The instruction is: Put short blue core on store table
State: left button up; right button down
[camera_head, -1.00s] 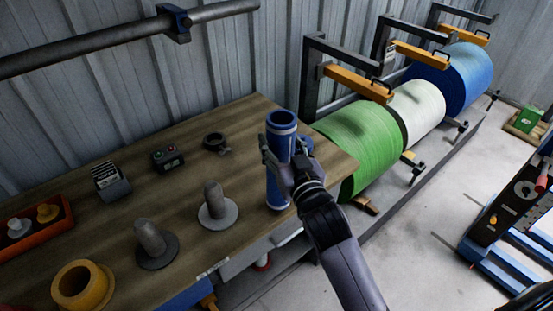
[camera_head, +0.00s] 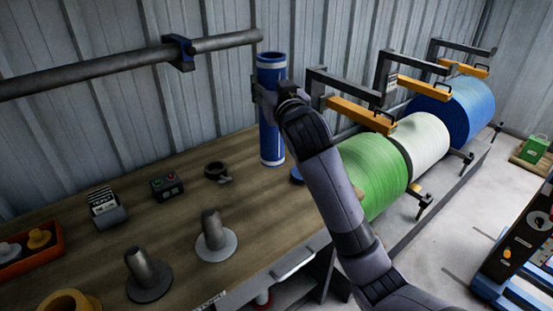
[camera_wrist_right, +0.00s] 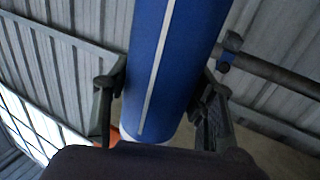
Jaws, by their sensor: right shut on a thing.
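The blue core (camera_head: 271,130) is an upright blue tube with white bands near its ends. My right gripper (camera_head: 264,95) is shut on its upper part, over the back right of the wooden table (camera_head: 120,195). I cannot tell if its lower end touches the table top. In the right wrist view the blue core (camera_wrist_right: 172,65) stands between the two fingers of the gripper (camera_wrist_right: 160,100), with a white stripe along its side. My left gripper is not in view.
Two pegs on round bases, a grey one (camera_head: 213,230) and a darker one (camera_head: 142,268), stand on the table. A black ring (camera_head: 215,171) and a button box (camera_head: 167,186) lie behind. A wall bar (camera_head: 100,70) runs above. Green roll (camera_head: 372,172) stands right.

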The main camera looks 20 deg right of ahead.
send_over(276, 151)
jog(key=w, duration=0.3)
notch_tip(276, 151, down, 10)
jog(key=shift+f, duration=0.15)
jog(key=shift+f+b, duration=0.3)
jog(key=shift+f, duration=2.35)
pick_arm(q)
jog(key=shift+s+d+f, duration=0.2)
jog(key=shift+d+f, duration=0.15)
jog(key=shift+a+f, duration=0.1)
pick_arm(e)
jog(key=shift+f, duration=0.1)
jog(key=c, duration=0.7)
grip_release()
